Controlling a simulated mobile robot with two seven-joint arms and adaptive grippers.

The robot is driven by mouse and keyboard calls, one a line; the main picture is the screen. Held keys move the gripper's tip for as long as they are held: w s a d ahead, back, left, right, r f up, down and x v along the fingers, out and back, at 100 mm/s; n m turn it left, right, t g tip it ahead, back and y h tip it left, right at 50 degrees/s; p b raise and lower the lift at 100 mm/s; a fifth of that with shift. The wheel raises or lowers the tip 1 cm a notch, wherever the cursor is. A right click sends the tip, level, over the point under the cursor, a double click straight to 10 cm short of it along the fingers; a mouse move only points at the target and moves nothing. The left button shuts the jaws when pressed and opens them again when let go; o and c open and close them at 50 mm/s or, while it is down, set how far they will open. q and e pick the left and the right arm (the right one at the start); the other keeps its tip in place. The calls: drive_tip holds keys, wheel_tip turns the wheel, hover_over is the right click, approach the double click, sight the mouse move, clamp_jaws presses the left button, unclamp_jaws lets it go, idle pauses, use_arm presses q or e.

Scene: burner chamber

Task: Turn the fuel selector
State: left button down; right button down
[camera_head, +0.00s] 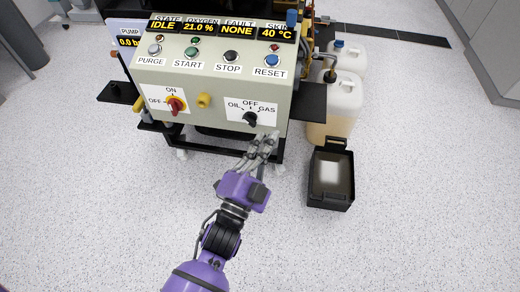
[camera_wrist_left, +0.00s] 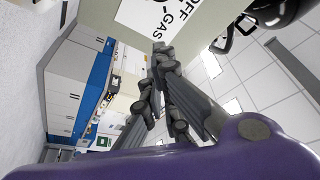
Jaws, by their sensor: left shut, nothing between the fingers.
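The fuel selector (camera_head: 250,119) is a small black knob on a white plate marked OIL, OFF and GAS, low on the right of the panel's front. I cannot tell which mark it points to. My left gripper (camera_head: 270,137) is purple with grey fingers; they are shut and empty, and their tips are just below and right of the knob, by the panel's lower edge. In the left wrist view the fingertips (camera_wrist_left: 163,52) are close together below the label plate (camera_wrist_left: 172,16), which reads OFF and GAS. Whether they touch anything is unclear. My right gripper is out of view.
An open black bin (camera_head: 331,188) and plastic canisters (camera_head: 340,95) stand on the right. The floor in front is clear.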

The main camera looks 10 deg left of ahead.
sight(250, 120)
use_arm(q)
drive_tip(key=x, duration=0.6)
drive_tip(key=shift+s+a+f+b, duration=0.25)
drive_tip(key=shift+a+f+b, duration=0.3)
drive_tip(key=shift+a+f, duration=1)
drive_tip(key=shift+f, duration=0.05)
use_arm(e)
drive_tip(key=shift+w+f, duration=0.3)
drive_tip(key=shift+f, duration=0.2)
